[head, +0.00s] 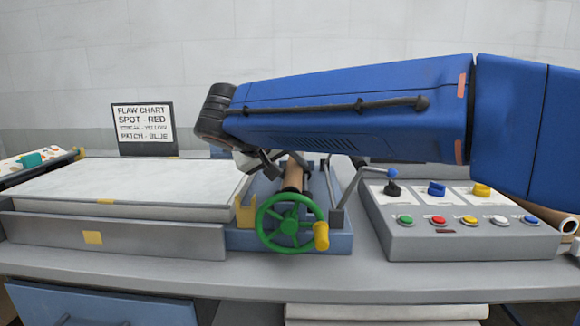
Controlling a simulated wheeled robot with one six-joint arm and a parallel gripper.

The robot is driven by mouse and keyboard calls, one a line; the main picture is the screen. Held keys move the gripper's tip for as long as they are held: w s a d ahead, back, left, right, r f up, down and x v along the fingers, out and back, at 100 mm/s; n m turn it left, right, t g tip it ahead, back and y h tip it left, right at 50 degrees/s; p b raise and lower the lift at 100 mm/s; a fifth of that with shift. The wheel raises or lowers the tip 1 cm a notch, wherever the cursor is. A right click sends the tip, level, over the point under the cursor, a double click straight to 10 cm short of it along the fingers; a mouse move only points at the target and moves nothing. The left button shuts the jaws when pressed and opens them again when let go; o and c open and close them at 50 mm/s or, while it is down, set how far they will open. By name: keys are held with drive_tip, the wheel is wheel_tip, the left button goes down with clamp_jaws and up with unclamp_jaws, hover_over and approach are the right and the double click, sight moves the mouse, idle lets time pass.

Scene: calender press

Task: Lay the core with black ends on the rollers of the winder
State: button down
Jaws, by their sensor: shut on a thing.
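The core with black ends (294,174) is a brown tube. Its near black end points toward me, just behind the green handwheel (290,223) of the winder (345,243). My gripper (276,162) is shut on the core, partly hidden behind my blue arm. The core is over the winder bed, lying lengthwise away from me. Its far end is hidden by my arm. I cannot tell whether it touches the rollers, which are mostly hidden.
A yellow bracket (245,213) and a crank lever with a blue knob (392,173) flank the winder. A button panel (465,238) stands at right, with a tube (568,225) beyond it. A pale flat bed (130,187) lies at left, before a flaw chart (145,124).

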drive_tip(key=shift+f, duration=0.4)
drive_tip(key=c, duration=1)
unclamp_jaws()
drive_tip(key=shift+c, duration=0.2)
drive_tip(key=v, duration=1.7)
drive_tip(key=shift+a, duration=0.2)
drive_tip(key=shift+s+r, duration=0.1)
